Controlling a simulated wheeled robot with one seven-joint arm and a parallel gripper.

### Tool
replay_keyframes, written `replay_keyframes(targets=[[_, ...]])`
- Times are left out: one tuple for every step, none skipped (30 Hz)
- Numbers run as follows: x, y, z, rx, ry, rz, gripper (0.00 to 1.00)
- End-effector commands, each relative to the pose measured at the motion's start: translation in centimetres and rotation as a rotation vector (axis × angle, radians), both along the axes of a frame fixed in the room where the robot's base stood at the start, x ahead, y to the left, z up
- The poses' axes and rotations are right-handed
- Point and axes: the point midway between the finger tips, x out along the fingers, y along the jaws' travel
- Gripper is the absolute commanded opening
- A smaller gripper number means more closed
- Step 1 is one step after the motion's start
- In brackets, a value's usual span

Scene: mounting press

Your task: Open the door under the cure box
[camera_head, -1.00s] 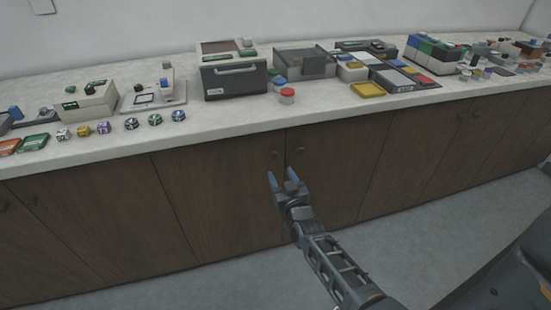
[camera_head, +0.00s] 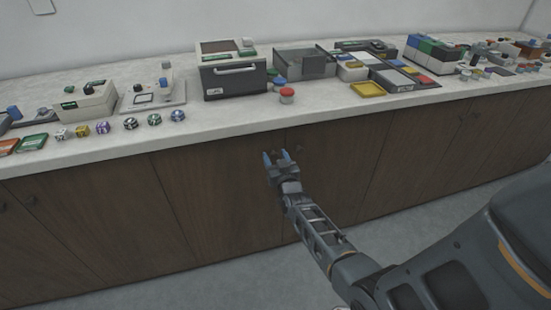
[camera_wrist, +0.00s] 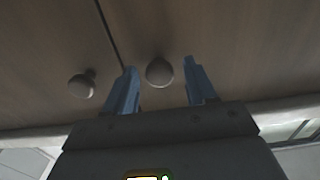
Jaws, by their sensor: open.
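The cure box appears to be the grey-and-white box with a front handle (camera_head: 234,80) on the counter. Below it is a closed dark wood door (camera_head: 215,200). My gripper (camera_head: 277,156) is open at this door's upper right corner and hides its knob in the head view. In the wrist view, the round knob (camera_wrist: 159,72) shows between the two blue fingers of my gripper (camera_wrist: 161,68), with gaps on both sides. A second knob (camera_wrist: 82,85), on the neighbouring door, lies outside the fingers across the seam; it also shows in the head view (camera_head: 300,149).
The pale counter (camera_head: 205,134) overhangs just above the doors; its edge crosses the bottom of the wrist view. A red-capped jar (camera_head: 287,96) stands near the counter's front edge. More closed doors line both sides. The grey floor (camera_head: 230,290) in front is clear.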

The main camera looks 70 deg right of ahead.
Motion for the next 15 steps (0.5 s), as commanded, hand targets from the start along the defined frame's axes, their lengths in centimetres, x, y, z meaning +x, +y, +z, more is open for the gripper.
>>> replay_keyframes(targets=[[-0.01, 0.02, 0.00, 0.000, 0.000, 0.000, 0.56], [-0.01, 0.02, 0.00, 0.000, 0.000, 0.000, 0.55], [-0.01, 0.02, 0.00, 0.000, 0.000, 0.000, 0.51], [-0.01, 0.02, 0.00, 0.000, 0.000, 0.000, 0.48], [-0.01, 0.02, 0.01, 0.000, 0.000, 0.000, 0.45], [-0.01, 0.03, 0.00, 0.000, 0.000, 0.000, 0.41], [-0.01, 0.03, 0.00, 0.000, 0.000, 0.000, 0.39], [-0.01, 0.03, 0.01, 0.000, 0.000, 0.000, 0.36], [-0.01, 0.03, 0.01, 0.000, 0.000, 0.000, 0.32], [-0.01, 0.03, 0.01, 0.000, 0.000, 0.000, 0.29], [-0.01, 0.03, 0.01, 0.000, 0.000, 0.000, 0.26], [-0.02, 0.04, 0.01, 0.000, 0.000, 0.000, 0.22], [-0.01, 0.03, 0.01, 0.000, 0.000, 0.000, 0.20], [-0.02, 0.04, 0.00, 0.000, 0.000, 0.000, 0.17], [-0.02, 0.04, 0.01, 0.000, 0.000, 0.000, 0.13]])
